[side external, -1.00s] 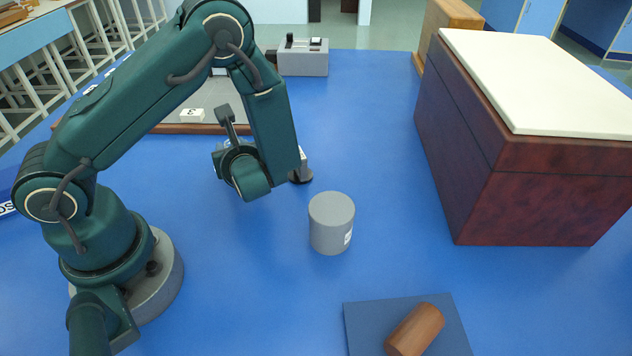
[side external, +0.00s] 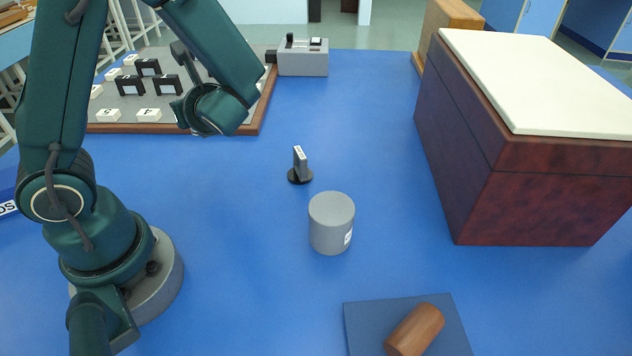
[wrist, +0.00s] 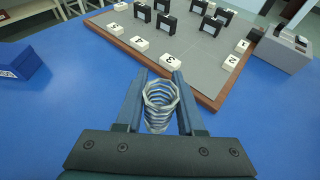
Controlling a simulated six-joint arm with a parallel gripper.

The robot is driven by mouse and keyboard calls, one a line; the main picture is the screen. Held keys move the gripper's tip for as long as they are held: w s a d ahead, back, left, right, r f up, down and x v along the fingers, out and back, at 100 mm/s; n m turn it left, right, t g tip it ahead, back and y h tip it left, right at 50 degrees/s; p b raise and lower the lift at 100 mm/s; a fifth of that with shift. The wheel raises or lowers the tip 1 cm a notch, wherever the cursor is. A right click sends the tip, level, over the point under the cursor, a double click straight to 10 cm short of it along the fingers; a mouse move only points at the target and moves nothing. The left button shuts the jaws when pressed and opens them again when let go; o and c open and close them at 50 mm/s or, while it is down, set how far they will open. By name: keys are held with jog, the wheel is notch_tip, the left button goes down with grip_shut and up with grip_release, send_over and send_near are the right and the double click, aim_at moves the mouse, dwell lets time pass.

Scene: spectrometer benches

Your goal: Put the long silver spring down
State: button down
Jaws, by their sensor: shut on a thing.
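The long silver spring (wrist: 160,104) shows in the wrist view as a coil with its open end toward the camera. My gripper (wrist: 158,92) is shut on it, with one finger on each side. Beyond it in that view lies the grey board's near wooden edge, with the spring over blue table in the picture. In the side view my wrist is near the board's front right corner; my gripper's fingers and the spring are hidden there. How high the spring is above the table I cannot tell.
The grey board (side external: 185,105) carries black holders and white numbered tags (wrist: 167,62). A small stand (side external: 300,167), a grey cylinder (side external: 331,224), a blue pad (side external: 365,325) with a wooden cylinder (side external: 415,330), and a dark red box (side external: 540,190) occupy the table.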

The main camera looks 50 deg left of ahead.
jog(key=s+a+n+g+h, duration=0.1)
jog(key=s+a+n+g, duration=0.15)
jog(key=s, duration=0.35)
jog(key=s+a+r+n+g+h, duration=0.1)
jog(key=s+a+n+g, duration=0.1)
jog(key=s+n+g, duration=0.3)
jog(key=s+a+n+g+h, duration=0.1)
jog(key=s+a+g, duration=0.15)
jog(key=s, duration=0.45)
jog(key=w+f, duration=0.2)
jog(key=w, duration=0.1)
jog(key=w+f, duration=0.2)
jog(key=w, duration=0.2)
jog(key=w+f, duration=0.2)
jog(key=w, duration=0.2)
jog(key=shift+a+f, duration=0.1)
jog(key=shift+f, duration=0.3)
jog(key=shift+w+f, duration=0.15)
jog(key=shift+f, duration=1.9)
jog(key=shift+f, duration=0.1)
jog(key=c, duration=0.5)
grip_release()
